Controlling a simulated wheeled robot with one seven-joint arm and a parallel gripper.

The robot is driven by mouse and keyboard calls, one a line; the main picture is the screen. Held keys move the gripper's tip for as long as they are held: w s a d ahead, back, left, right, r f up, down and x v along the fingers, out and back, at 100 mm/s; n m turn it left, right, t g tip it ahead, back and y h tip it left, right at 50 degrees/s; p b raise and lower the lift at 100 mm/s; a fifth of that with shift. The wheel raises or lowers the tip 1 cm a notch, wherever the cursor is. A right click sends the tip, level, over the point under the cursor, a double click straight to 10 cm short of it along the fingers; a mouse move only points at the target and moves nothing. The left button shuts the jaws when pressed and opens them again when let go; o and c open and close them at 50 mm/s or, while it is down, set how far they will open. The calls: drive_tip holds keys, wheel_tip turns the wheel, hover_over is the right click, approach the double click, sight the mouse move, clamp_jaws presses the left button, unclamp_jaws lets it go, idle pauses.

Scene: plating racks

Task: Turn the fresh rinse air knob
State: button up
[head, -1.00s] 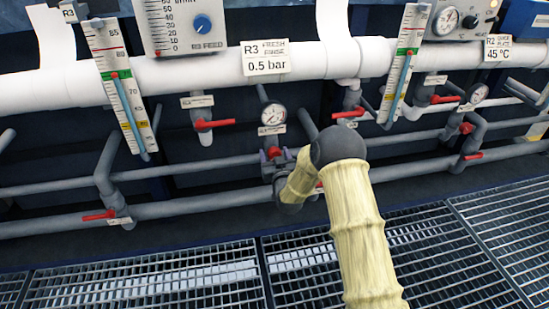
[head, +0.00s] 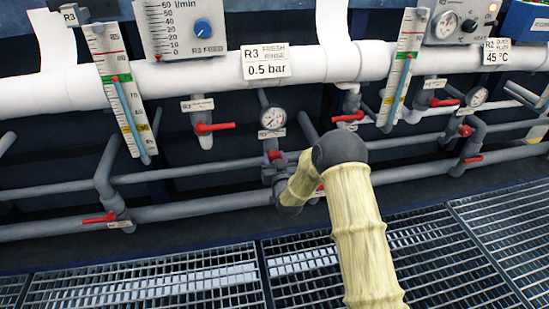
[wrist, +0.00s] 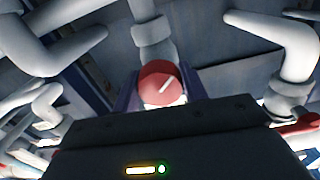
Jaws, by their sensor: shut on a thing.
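The fresh rinse air knob (head: 274,155) is a small red knob below a round white gauge, under the R3 fresh rinse label (head: 265,62) reading 0.5 bar. In the head view my gripper (head: 276,158) is small and partly hidden by my wrist. The knob's lower part is hidden by my gripper body in the wrist view.
The round gauge (head: 272,117) sits just above my gripper. Red lever valves stand at left (head: 214,128) and right (head: 348,117). Grey pipes cross close around my gripper. A thick white pipe (head: 200,78) runs above. Grating (head: 150,275) lies in front, clear.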

drive_tip(key=m+p, duration=0.2)
drive_tip(key=m, duration=0.4)
drive_tip(key=m+p, duration=0.1)
drive_tip(key=m, duration=0.5)
drive_tip(key=shift+f+m, duration=0.1)
drive_tip(key=shift+m, duration=0.3)
idle(0.3)
drive_tip(key=o, duration=1)
drive_tip(key=shift+c, duration=0.2)
drive_tip(key=shift+s+p, duration=0.15)
drive_tip(key=shift+p, duration=0.2)
drive_tip(key=p+v, duration=0.5)
drive_tip(key=v, duration=1.2)
drive_tip(key=shift+p, duration=0.3)
